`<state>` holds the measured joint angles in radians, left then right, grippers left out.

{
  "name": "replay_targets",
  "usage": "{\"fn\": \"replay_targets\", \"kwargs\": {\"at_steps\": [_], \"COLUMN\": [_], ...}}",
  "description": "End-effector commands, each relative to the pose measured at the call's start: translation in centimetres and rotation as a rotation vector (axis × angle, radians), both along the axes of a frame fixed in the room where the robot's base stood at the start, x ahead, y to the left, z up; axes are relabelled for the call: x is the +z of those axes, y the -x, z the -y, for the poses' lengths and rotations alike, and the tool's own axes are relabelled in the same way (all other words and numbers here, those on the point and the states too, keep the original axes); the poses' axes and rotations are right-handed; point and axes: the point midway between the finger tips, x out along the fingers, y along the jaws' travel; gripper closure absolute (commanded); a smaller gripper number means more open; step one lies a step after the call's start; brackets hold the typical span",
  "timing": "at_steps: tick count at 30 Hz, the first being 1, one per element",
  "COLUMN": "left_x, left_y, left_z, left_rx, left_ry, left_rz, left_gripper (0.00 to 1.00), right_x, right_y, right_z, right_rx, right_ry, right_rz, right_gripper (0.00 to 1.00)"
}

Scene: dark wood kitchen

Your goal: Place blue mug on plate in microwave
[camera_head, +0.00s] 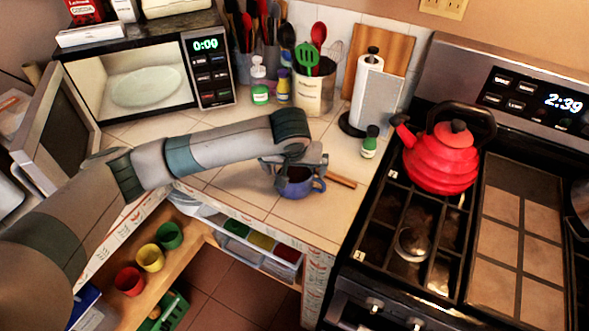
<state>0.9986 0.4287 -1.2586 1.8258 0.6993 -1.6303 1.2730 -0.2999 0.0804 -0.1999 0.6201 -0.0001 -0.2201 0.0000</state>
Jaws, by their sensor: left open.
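The blue mug (296,189) stands upright on the tiled counter near its front edge, with its handle to the right. My left gripper (294,166) is open just above and behind the mug, its fingers spread over the rim. I cannot tell whether they touch it. The microwave (210,68) stands at the back left with its door (55,125) swung open to the left. A pale plate (146,88) lies inside the lit microwave, with nothing on it. My right gripper is not in view.
A brown stick-like object (342,181) lies right of the mug. A green-capped shaker (369,142), paper towel holder (366,88) and utensil crock (313,90) stand behind. A red kettle (440,160) sits on the stove. Counter before the microwave is mostly clear.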

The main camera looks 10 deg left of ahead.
Motion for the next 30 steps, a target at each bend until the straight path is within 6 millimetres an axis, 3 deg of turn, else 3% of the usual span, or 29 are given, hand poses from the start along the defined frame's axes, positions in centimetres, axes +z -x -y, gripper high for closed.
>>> {"fn": "replay_targets", "kwargs": {"at_steps": [8,21,30], "left_x": [2.5,9.4,11.2], "left_y": [1.0,3.8,4.6], "left_z": [0.1,0.3,0.3], "left_rx": [-0.002,-0.001,0.0], "left_ry": [0.002,0.002,0.001], "left_rz": [0.003,0.003,0.0], "left_gripper": [0.01,0.01,0.01], "right_x": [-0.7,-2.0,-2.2], "right_y": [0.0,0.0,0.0], "right_z": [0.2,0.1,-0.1], "right_rx": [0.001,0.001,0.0], "right_ry": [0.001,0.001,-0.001], "right_rz": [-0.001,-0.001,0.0], "right_gripper": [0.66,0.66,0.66]}}
